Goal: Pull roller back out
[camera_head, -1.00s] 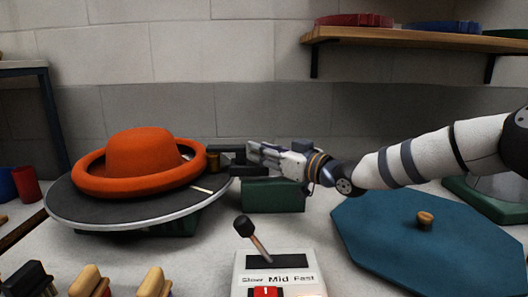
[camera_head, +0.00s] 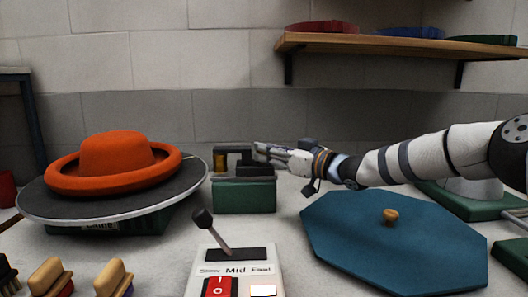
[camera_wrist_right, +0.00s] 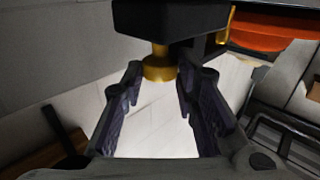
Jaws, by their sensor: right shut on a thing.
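The brass roller (camera_head: 220,160) sits at the left end of a black carriage (camera_head: 243,171) on a green base (camera_head: 244,196). It stands just right of the turntable's rim, apart from the orange hat (camera_head: 122,161). The hat lies on the round dark turntable (camera_head: 60,207) at the left. My right gripper (camera_head: 258,151) is at the right end of the carriage. In the right wrist view, a gold knob (camera_wrist_right: 159,64) under a black block (camera_wrist_right: 170,18) is between its fingertips, and it is shut on this knob. My left gripper is not in view.
A grey control box (camera_head: 236,268) with a lever (camera_head: 212,230) and red switch stands in front. A blue octagonal board (camera_head: 400,240) with a wooden knob lies at right. Wooden-handled tools (camera_head: 50,277) stand front left. A shelf (camera_head: 390,41) hangs behind.

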